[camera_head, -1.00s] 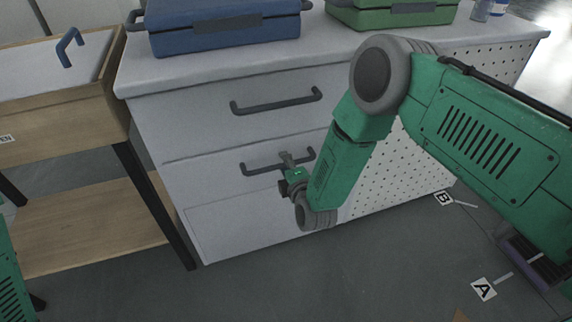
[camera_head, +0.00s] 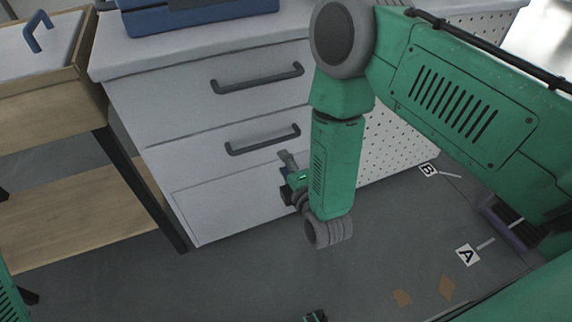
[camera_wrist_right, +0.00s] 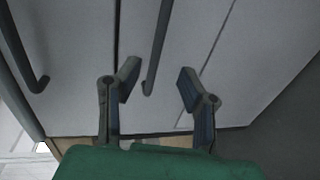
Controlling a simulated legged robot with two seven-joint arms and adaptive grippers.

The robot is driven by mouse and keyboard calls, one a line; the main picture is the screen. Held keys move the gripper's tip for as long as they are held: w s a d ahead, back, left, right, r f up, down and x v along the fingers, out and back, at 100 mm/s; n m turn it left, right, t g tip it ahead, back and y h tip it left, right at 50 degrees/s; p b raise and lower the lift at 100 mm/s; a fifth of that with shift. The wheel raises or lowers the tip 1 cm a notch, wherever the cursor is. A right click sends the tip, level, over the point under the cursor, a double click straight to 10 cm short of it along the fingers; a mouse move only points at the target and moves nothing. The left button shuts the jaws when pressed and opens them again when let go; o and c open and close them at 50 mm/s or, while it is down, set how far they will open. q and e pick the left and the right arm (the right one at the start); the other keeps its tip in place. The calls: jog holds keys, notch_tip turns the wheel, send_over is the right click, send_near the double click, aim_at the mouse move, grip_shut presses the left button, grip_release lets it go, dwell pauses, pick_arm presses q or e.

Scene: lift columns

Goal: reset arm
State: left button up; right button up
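My right gripper (camera_head: 287,163) is in front of the white cabinet, close to the right end of the lower drawer handle (camera_head: 263,140). The right wrist view shows its two fingers (camera_wrist_right: 158,82) spread apart with nothing held. The lower handle also shows there (camera_wrist_right: 160,45), with its end near the left finger and apart from it. The upper drawer handle (camera_head: 258,78) is clear of the gripper. Both drawers look shut. A sliver of my left arm shows at the lower left edge. A small green and black part at the bottom edge may be my left gripper; its fingers are not visible.
A wooden table with a lower shelf (camera_head: 85,212) stands left of the cabinet. A blue case (camera_head: 200,14) sits on the cabinet top (camera_head: 297,45). Floor markers B (camera_head: 428,170) and A (camera_head: 467,254) lie at the right. The floor before the cabinet is largely clear.

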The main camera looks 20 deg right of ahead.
jog(key=shift+s, duration=0.35)
dwell(0.3)
jog(key=s+d+m+g+p, duration=0.3)
jog(key=s+m+g, duration=0.2)
jog(key=s, duration=0.4)
jog(key=s+d+m+g+p, duration=0.3)
jog(key=s+m+g, duration=0.2)
jog(key=s, duration=0.5)
jog(key=s+d+m+g+p, duration=0.3)
jog(key=s+m, duration=0.4)
jog(key=s, duration=0.3)
jog(key=shift+s+d+m+g+h, duration=0.3)
jog(key=shift+d+m+g, duration=0.15)
jog(key=shift+g, duration=0.55)
